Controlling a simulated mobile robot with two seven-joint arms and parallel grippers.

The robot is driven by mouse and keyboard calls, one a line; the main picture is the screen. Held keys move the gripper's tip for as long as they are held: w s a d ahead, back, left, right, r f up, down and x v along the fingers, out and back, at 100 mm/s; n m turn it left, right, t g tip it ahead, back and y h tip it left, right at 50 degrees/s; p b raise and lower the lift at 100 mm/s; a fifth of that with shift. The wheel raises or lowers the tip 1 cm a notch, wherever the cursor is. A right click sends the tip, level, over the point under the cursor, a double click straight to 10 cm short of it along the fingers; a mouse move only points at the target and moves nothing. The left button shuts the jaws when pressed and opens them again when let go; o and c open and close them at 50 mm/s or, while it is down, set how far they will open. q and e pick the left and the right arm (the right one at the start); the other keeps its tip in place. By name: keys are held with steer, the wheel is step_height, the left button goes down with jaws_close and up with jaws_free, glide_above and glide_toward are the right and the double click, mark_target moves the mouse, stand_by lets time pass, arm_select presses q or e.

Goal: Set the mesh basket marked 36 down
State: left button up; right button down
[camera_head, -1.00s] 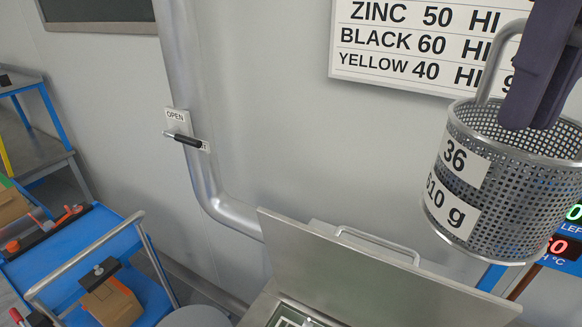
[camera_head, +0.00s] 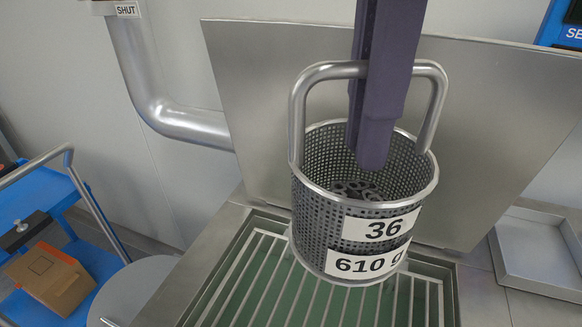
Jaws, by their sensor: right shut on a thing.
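The mesh basket marked 36 (camera_head: 325,225) is a round perforated metal basket with a tall handle and labels reading 36 and 610 g. Several dark ring-like parts (camera_head: 357,190) lie inside it. My right gripper (camera_head: 373,150) is shut on the basket's handle (camera_head: 325,72), with its fingers reaching down into the basket's mouth. The basket hangs nearly upright in front of the raised lid, over the slatted grate of an open metal tank (camera_head: 230,275). I cannot tell whether its bottom touches the grate. My left gripper is not in view.
The tank's raised metal lid (camera_head: 260,110) stands behind the basket. A shallow metal tray (camera_head: 545,250) is at the right. A blue cart (camera_head: 100,262) with a cardboard box (camera_head: 48,280) and a round grey top (camera_head: 140,285) are at the left. A pipe (camera_head: 185,122) runs along the wall.

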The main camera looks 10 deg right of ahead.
steer(key=shift+s+a+f+n+b, duration=0.15)
steer(key=shift+a+f+n, duration=0.2)
steer(key=shift+n, duration=0.25)
steer(key=shift+a+f+n+b, duration=0.2)
steer(key=shift+f+n, duration=0.2)
steer(key=shift+n, duration=0.2)
steer(key=shift+a+f, duration=0.1)
steer(key=shift+f, duration=0.3)
step_height(320, 180, down, 19)
steer(key=b, duration=0.2)
steer(key=shift+f+n+b, duration=0.2)
steer(key=shift+n+b, duration=0.1)
steer(key=c, duration=1.4)
jaws_free()
steer(key=shift+f, duration=0.15)
steer(key=o, duration=0.5)
